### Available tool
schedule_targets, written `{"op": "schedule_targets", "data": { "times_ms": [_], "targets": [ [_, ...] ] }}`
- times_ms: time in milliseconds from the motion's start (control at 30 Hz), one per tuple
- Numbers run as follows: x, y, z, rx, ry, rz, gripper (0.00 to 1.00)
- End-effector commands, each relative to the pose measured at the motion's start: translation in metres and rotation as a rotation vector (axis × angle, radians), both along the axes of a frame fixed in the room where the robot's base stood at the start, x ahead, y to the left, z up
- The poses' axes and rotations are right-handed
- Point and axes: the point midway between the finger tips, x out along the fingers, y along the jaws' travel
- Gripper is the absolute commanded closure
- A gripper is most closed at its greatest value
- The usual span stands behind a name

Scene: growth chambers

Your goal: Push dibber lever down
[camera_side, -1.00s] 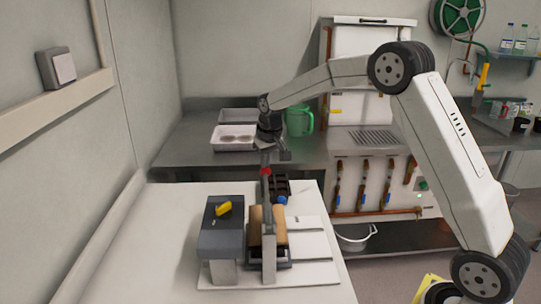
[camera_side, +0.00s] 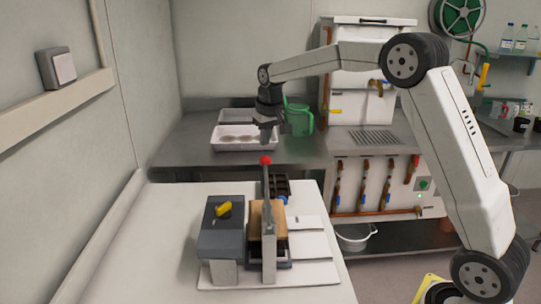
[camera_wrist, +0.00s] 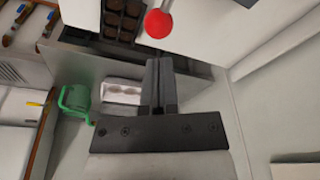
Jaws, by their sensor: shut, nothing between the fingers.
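The dibber lever (camera_side: 266,190) is a grey bar with a red knob (camera_side: 265,160) at its top. It stands up from the dibber press (camera_side: 268,250) on the white table. The red knob also shows at the top of the wrist view (camera_wrist: 158,23). My gripper (camera_side: 266,138) is shut and empty. It appears just above the knob in the side view, with a visible gap. In the wrist view its closed fingers (camera_wrist: 158,85) are apart from the knob.
A grey box with a yellow switch (camera_side: 223,209) sits left of the lever. A black cell tray (camera_side: 279,183) is behind it. White trays (camera_side: 228,143) and a green jug (camera_side: 299,119) stand on the back bench. The table's left part is clear.

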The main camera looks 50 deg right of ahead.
Motion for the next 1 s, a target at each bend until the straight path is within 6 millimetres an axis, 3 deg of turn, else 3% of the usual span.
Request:
{"op": "schedule_targets", "data": {
  "times_ms": [500,1000],
  "targets": [
    [0.000,0.000,0.036,0.000,-0.001,0.000,1.00],
    [-0.001,0.001,0.040,0.000,0.000,0.001,1.00]
  ]
}}
